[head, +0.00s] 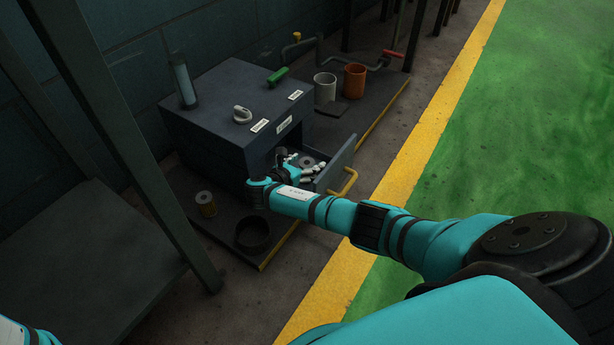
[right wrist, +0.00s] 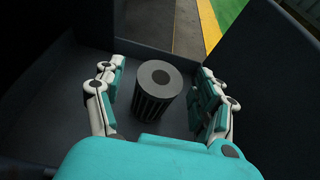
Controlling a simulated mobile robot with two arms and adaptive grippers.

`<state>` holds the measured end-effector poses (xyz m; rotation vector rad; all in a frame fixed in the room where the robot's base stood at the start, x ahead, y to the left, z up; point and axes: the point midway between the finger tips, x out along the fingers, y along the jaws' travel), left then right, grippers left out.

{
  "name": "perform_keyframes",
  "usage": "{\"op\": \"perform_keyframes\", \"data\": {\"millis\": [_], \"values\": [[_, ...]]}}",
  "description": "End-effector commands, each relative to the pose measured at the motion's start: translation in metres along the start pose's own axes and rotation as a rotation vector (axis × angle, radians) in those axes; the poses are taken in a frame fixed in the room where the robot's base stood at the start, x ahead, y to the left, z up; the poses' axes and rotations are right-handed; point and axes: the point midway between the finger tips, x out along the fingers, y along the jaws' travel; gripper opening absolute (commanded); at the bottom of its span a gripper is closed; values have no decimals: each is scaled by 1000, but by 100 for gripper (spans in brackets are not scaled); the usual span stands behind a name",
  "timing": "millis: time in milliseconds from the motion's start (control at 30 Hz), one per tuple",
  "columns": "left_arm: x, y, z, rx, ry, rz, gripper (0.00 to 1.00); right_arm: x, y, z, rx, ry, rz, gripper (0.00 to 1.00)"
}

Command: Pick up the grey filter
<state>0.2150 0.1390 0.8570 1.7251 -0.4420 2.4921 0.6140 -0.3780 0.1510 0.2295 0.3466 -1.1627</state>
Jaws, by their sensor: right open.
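The grey filter (right wrist: 157,100) is a ribbed dark cylinder with a light grey ring top and a dark centre hole. It stands upright in the open drawer (head: 343,160). My right gripper (right wrist: 155,84) is open in the right wrist view, one finger on each side of the filter, with a visible gap on both sides. In the head view, my right gripper (head: 300,168) reaches into the drawer, and the filter (head: 307,161) shows partly behind its fingers. My left gripper is not in view.
The drawer walls stand close around my right gripper. A grey cup (head: 325,88) and an orange cup (head: 355,82) stand behind.

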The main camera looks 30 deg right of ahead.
Motion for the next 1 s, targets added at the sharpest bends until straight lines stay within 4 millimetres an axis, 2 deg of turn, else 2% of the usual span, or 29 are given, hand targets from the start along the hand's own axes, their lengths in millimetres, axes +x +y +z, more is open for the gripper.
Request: {"op": "perform_keyframes", "data": {"millis": [67, 267, 767, 1000], "values": [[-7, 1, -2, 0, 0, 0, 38, 8, 0, -2, 2, 0, 0, 72], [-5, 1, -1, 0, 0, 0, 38, 8, 0, 1, 1, 1, 1, 72], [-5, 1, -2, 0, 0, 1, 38, 7, 0, 0, 1, 1, 1, 8], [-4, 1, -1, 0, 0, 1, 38, 7, 0, 1, 1, 1, 1, 7]]}}
